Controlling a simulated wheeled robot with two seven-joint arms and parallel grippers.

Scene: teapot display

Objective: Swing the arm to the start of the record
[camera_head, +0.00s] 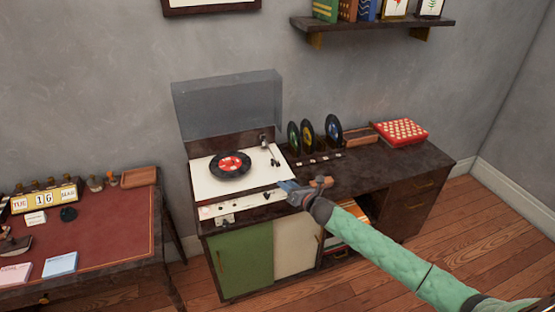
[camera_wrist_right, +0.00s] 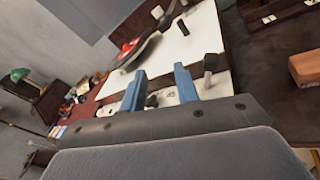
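The record player (camera_head: 205,184) has a white top and stands on the left end of the dark cabinet, with its clear lid raised. A black record (camera_head: 230,165) with a red label lies on it. The tonearm (camera_head: 271,153) is at the right of the record, apart from it. My right gripper (camera_head: 288,186) is at the player's front right corner, short of the tonearm. In the right wrist view its two blue fingers (camera_wrist_right: 160,88) are apart with nothing held between them. The record (camera_wrist_right: 138,48) shows beyond them. My left gripper is out of view.
Upright records (camera_head: 307,134), a wooden box (camera_head: 361,137) and a red patterned box (camera_head: 402,132) stand on the cabinet to the right. The raised clear lid (camera_head: 228,106) is behind the player. A desk (camera_head: 85,235) with small items stands at left.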

